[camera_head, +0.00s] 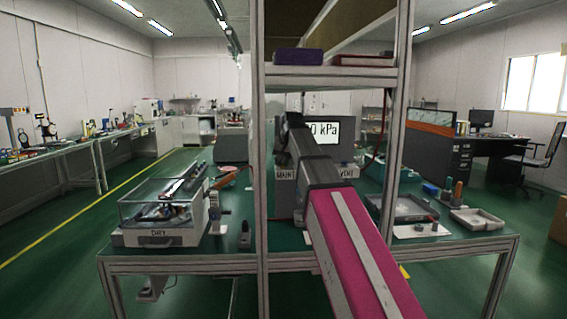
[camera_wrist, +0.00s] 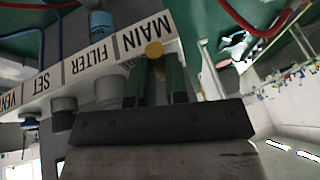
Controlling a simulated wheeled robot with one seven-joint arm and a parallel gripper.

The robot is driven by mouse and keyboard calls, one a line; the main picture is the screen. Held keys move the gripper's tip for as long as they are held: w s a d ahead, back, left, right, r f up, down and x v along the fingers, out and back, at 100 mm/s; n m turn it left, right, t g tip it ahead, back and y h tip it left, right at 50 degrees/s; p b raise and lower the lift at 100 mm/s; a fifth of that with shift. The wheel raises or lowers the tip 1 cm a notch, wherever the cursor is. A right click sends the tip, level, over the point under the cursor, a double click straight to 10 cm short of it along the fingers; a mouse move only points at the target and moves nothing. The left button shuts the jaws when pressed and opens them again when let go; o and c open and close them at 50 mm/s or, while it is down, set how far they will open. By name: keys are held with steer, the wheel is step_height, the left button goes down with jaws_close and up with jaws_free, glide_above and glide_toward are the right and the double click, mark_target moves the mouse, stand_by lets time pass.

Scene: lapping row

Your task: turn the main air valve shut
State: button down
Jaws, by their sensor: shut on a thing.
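The main air valve shows in the wrist view as a yellow part (camera_wrist: 154,49) beside the MAIN label on a pale panel (camera_wrist: 122,54). My gripper (camera_wrist: 156,68) has its two green fingers on either side of this part and is shut on it. The part of the valve between the fingers is mostly hidden, so its exact angle cannot be told. In the head view my arm covers the gripper and the valve. The MAIN plate (camera_head: 285,174) shows just left of my arm, and a display (camera_head: 325,131) behind it reads "0 kPa", its left part covered.
FILTER, SET and VENT labels run along the panel, with grey round parts (camera_wrist: 108,88) close to my fingers. A red hose (camera_wrist: 262,30) passes nearby. In the head view, a frame post (camera_head: 262,200) stands left of my arm, and a clear-lidded box marked DRY (camera_head: 160,235) sits on the bench.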

steer(key=shift+d+n+y, duration=0.25)
steer(key=shift+n+y, duration=0.05)
steer(key=shift+n, duration=0.4)
steer(key=c, duration=1.1)
jaws_free()
steer(key=shift+r, duration=0.1)
steer(key=v, duration=0.7)
steer(key=shift+r, duration=0.2)
steer(key=shift+s+d, duration=0.1)
